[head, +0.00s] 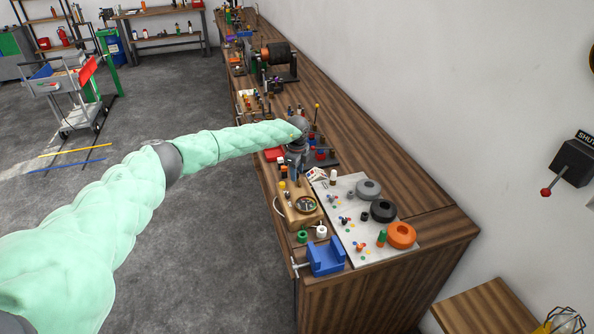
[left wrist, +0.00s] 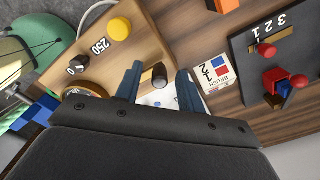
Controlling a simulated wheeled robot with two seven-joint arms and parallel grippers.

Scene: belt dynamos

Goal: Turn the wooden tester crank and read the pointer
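The wooden tester (head: 291,215) lies on the near part of the bench, with a round pointer gauge (head: 306,204) on it. In the left wrist view the tester board (left wrist: 147,22) fills the upper left, with a yellow knob (left wrist: 119,29), a black knob and the labels 0 and 250. The gauge (left wrist: 76,92) is partly hidden by my gripper there; its pointer cannot be read. My left gripper (head: 297,162) is over the tester's far end. My right gripper is out of view.
A card marked BRUSH (left wrist: 216,73) lies beside the tester. A dark panel with red knobs (left wrist: 267,50) stands beyond it. A blue vise (head: 326,257) and a pale mat with rings (head: 372,238) are at the bench's near end.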

